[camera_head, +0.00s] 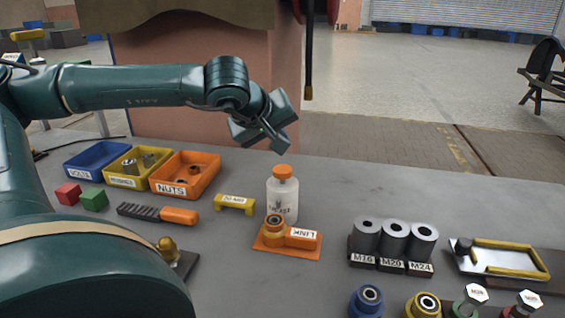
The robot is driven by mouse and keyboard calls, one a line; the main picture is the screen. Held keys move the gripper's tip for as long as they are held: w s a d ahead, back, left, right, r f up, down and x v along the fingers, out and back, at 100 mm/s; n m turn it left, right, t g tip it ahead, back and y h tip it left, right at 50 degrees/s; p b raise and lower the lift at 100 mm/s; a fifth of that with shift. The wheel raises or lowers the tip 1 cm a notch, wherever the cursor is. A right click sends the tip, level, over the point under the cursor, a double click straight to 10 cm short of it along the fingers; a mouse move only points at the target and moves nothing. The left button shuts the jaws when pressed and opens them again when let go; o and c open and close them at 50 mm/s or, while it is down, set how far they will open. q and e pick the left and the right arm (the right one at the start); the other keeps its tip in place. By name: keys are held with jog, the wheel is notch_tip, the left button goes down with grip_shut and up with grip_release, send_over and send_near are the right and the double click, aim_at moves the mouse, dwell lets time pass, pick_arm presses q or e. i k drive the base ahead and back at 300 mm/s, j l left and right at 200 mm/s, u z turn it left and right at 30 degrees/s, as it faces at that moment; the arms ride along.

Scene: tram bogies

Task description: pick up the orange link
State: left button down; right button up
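The orange link (299,243) lies on the grey table near the middle. It has a white label reading LINK and a dark-centred ring at its left end, and it sits on a flat orange base. My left gripper (267,134) is in the air above and behind the link, apart from it, at the end of the green arm from the left. Its fingers are seen at an angle that does not show whether they are open. Nothing is seen held in it. My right gripper is not in view.
A white bottle with an orange cap (283,200) stands right behind the link. A yellow gauge block (235,204) and an orange-handled file (178,215) lie left. Grey sockets (394,240) stand right. Orange (205,188), yellow and blue bins are at back left.

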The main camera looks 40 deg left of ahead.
aim_at(288, 235)
jog(key=k+l, duration=0.15)
jog(key=k, duration=0.35)
jog(key=k+l, duration=0.1)
jog(key=k, duration=0.4)
